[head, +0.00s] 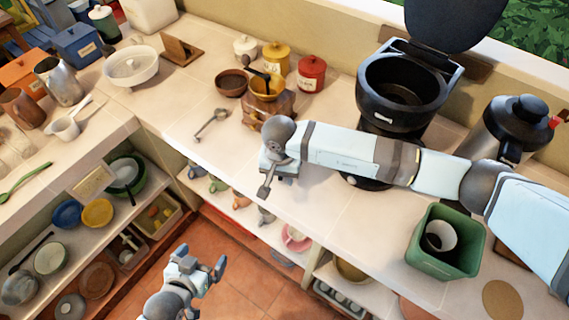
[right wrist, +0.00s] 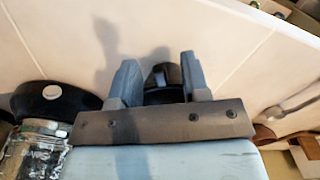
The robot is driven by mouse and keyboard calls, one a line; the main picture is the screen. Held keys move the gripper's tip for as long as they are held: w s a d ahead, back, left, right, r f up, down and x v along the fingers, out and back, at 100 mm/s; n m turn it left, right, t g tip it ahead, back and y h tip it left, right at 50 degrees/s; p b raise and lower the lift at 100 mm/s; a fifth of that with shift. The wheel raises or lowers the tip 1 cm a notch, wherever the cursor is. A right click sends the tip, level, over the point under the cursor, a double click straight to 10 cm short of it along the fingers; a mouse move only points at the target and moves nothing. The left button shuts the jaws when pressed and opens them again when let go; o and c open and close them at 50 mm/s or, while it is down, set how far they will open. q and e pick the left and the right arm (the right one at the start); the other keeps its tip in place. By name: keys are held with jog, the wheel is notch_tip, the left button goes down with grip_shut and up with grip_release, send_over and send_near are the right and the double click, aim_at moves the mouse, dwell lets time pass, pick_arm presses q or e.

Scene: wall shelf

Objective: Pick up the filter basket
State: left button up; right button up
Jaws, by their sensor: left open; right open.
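My right gripper (head: 265,182) is open, low over the counter left of the coffee maker (head: 402,95), whose lid stands open. In the right wrist view its two fingers (right wrist: 157,80) are spread apart. A small dark object (right wrist: 166,76), perhaps the filter basket, shows between or beyond them. Its lower part is hidden by the gripper body, and I cannot tell whether the fingers touch it. In the head view my right gripper and arm hide that spot. My left gripper (head: 203,269) is open and empty, low in front of the counter above the tiled floor.
A wooden stand (head: 268,108) with a yellow cup (head: 266,86) is behind my right gripper. A metal spoon (head: 212,122) lies to its left. A green bin (head: 445,245) and a dark-lidded flask (head: 512,125) stand to the right. Shelves with dishes lie below the counter.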

jog(key=shift+f, duration=0.55)
grip_shut()
jog(key=shift+r, duration=0.15)
